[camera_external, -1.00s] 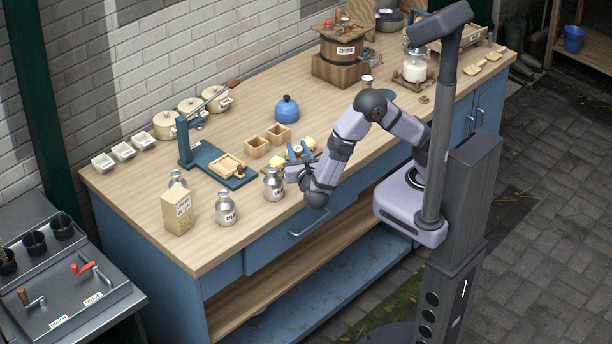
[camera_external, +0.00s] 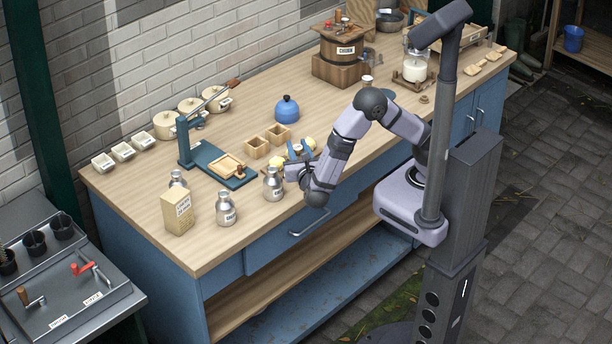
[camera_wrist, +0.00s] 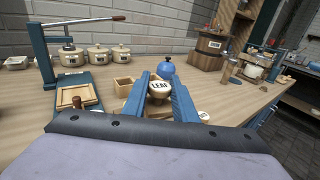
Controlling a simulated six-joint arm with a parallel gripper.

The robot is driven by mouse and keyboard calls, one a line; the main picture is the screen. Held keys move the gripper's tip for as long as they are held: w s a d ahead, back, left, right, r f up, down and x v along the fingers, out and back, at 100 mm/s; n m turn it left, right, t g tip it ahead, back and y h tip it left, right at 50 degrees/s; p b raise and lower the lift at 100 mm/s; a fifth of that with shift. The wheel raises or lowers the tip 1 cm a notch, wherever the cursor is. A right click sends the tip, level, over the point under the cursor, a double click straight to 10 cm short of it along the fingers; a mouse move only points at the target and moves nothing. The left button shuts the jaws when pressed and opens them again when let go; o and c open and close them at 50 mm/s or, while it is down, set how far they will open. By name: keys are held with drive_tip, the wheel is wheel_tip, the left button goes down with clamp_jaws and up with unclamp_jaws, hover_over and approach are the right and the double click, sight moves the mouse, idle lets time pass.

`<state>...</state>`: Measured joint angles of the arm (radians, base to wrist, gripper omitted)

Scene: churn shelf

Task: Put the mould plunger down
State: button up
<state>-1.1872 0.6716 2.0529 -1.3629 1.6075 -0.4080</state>
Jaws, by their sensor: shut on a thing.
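My gripper (camera_wrist: 161,92) is shut on the mould plunger (camera_wrist: 159,88), a pale wooden piece with a dark-lettered "LEAF" label. In the wrist view it sits between the two blue fingers. In the external view my gripper (camera_external: 299,153) is over the front part of the worktop, right of a metal milk can, with yellow lumps close by. The plunger is mostly hidden there by my fingers. I cannot tell whether its underside touches anything. Two open square wooden boxes (camera_external: 256,147) stand just behind my gripper.
A blue press (camera_external: 215,162) with a raised lever is to the left, near metal cans (camera_external: 227,209) and a labelled carton (camera_external: 178,212). A round blue pot (camera_external: 287,109) stands behind the boxes. The barrel churn (camera_external: 341,50) is farther back. Bare worktop (camera_external: 130,195) shows at left.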

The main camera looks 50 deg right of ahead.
sight(298, 187)
drive_tip(key=shift+f, duration=0.55)
drive_tip(key=shift+f+p, duration=0.55)
drive_tip(key=shift+f, duration=4.25)
drive_tip(key=shift+f, duration=0.25)
drive_tip(key=o, duration=1)
drive_tip(key=shift+b, duration=0.3)
drive_tip(key=shift+s+a, duration=0.2)
drive_tip(key=shift+s, duration=0.05)
drive_tip(key=b+v, duration=0.1)
drive_tip(key=v, duration=0.3)
drive_tip(key=b+v, duration=0.1)
drive_tip(key=v, duration=0.1)
drive_tip(key=shift+s+r+b, duration=0.35)
drive_tip(key=o, duration=0.4)
